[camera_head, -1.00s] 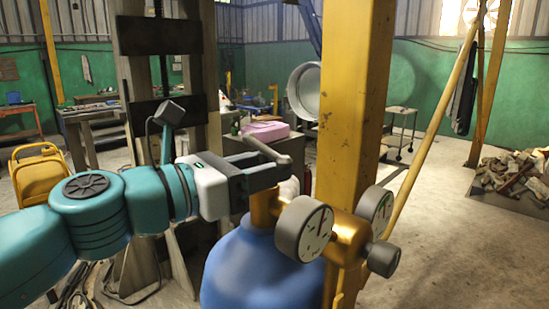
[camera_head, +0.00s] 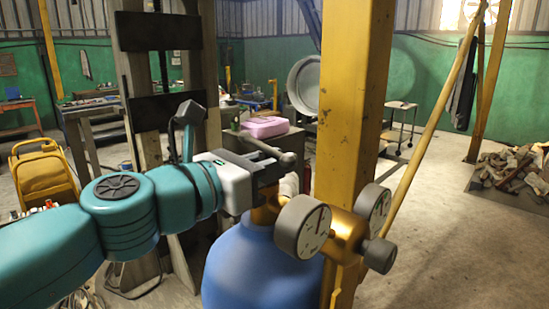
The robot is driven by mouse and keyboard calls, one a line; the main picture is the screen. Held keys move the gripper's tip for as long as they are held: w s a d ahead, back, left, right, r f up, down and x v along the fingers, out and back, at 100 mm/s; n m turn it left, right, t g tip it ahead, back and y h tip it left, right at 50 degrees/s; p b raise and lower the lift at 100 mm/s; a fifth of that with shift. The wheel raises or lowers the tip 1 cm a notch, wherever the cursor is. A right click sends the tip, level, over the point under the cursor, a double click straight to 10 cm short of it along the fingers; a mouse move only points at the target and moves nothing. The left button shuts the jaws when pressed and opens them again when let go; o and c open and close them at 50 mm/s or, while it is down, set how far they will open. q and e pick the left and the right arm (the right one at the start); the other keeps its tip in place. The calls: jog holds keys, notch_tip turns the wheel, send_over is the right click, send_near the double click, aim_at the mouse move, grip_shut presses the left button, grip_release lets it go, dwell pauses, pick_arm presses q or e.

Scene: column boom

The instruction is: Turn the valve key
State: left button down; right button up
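The valve key (camera_head: 287,158) is a grey bar with a rounded end, on top of the brass valve of a blue gas cylinder (camera_head: 262,268). My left gripper (camera_head: 268,172), on the teal arm from the left, has its dark fingers at the key, just above the brass neck. The fingers appear closed around the key; their inner contact is partly hidden. A brass regulator (camera_head: 347,232) with two round gauges (camera_head: 303,226) sits to the right of the valve. My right gripper is not in view.
A yellow post (camera_head: 352,110) stands right behind the regulator, close to the cylinder. Rubble (camera_head: 512,170) lies at the far right. The floor right of the post is mostly clear.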

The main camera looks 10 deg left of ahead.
pick_arm(q)
jog(key=shift+a+r+n+t+y+p, duration=0.1)
jog(key=shift+r+n+t+y+p, duration=0.1)
jog(key=shift+n+t+y+p, duration=0.25)
jog(key=shift+r+n+t+y, duration=0.15)
jog(key=shift+n+y, duration=0.2)
jog(key=shift+y, duration=0.3)
jog(key=shift+a+f+n+t+y, duration=0.2)
jog(key=shift+n+t+y, duration=0.2)
jog(key=shift+n+y, duration=0.3)
jog(key=shift+r, duration=0.1)
jog(key=c, duration=1.1)
grip_release()
jog(key=shift+p+v, duration=2.4)
jog(key=shift+v, duration=5.7)
